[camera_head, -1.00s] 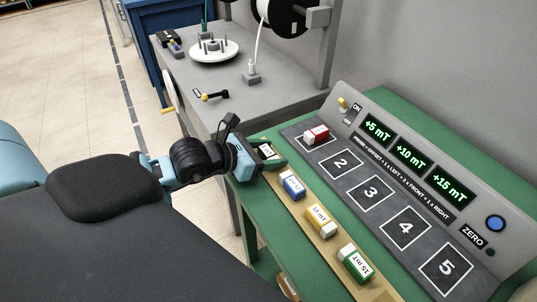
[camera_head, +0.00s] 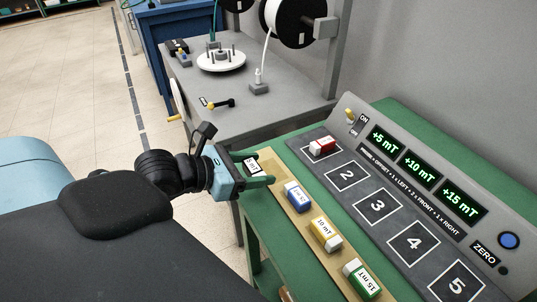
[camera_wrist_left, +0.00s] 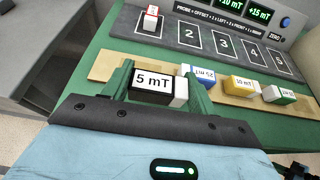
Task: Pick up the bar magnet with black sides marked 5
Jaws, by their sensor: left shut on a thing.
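The black-sided magnet marked 5 mT (camera_wrist_left: 153,80) is between the green fingers of my left gripper (camera_wrist_left: 160,88) in the left wrist view. The gripper is shut on it, with its white label facing the camera and a white end block at its right. In the head view, the magnet (camera_head: 253,167) shows partly between the fingers of my left gripper (camera_head: 260,172), at the far end of the wooden strip (camera_head: 273,172). I cannot tell whether it touches the strip. My right gripper is not in view.
On the strip lie a blue magnet (camera_head: 297,196), a yellow one (camera_head: 325,234) and a green one (camera_head: 361,279). A red magnet (camera_head: 322,146) sits on the first square of the dark numbered panel (camera_head: 395,215); squares 2 to 5 are empty. The display console (camera_head: 420,165) stands behind.

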